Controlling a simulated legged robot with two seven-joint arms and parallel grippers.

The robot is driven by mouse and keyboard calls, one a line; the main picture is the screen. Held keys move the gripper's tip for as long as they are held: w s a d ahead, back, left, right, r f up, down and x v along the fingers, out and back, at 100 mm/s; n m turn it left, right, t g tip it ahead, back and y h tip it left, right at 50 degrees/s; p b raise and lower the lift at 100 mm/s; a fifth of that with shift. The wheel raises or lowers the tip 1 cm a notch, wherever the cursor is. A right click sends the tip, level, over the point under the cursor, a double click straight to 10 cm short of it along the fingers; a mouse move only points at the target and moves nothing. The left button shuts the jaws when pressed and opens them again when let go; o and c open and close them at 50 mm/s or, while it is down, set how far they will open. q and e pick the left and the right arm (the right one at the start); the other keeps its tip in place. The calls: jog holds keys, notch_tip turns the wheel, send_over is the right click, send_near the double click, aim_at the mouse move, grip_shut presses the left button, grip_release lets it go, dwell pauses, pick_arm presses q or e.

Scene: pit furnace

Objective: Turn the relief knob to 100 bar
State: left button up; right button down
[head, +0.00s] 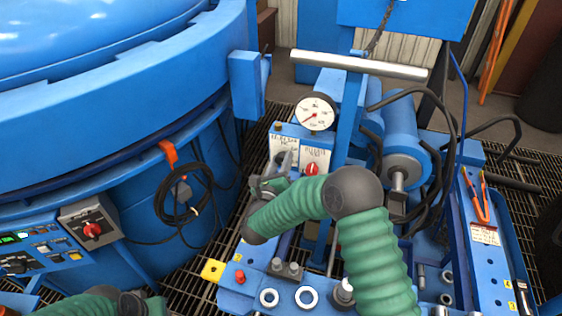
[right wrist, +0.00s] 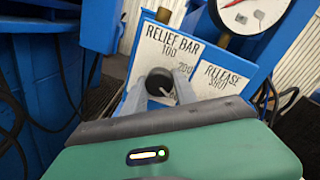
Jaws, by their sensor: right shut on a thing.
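The relief knob (right wrist: 160,82) is black and round, on a white plate lettered "RELIEF BAR" with 100 and 200 marks (right wrist: 172,50). My right gripper (right wrist: 171,85) is shut on the knob, with one grey finger on each side. In the head view my right gripper (head: 284,162) reaches the front of the plate (head: 284,148) and hides the knob. I cannot tell which mark the knob points to. A round pressure gauge (head: 314,112) with a red needle stands above the panel. My left gripper is not in view; only part of my left arm shows at the lower left.
A red release knob (head: 312,169) sits just right of the relief plate. The large blue furnace (head: 110,100) fills the left. A blue cylinder (head: 400,130) and black hoses stand to the right. A bench with nuts and bolts (head: 307,297) lies below my right arm.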

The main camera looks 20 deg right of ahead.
jog(key=shift+a+f+n, duration=0.1)
jog(key=shift+n, duration=0.3)
jog(key=n+p, duration=0.1)
jog(key=n, duration=0.4)
jog(key=n+p, duration=0.1)
jog(key=n, duration=0.4)
jog(key=shift+n, duration=0.4)
jog(key=n+p, duration=0.2)
jog(key=n, duration=0.4)
jog(key=shift+s+a+g+p, duration=0.1)
jog(key=shift+g+p, duration=0.3)
jog(key=n+p, duration=0.1)
jog(key=n, duration=0.2)
jog(key=shift+f+n+p, duration=0.1)
jog(key=shift+n+p, duration=0.55)
jog(key=shift+n, duration=0.75)
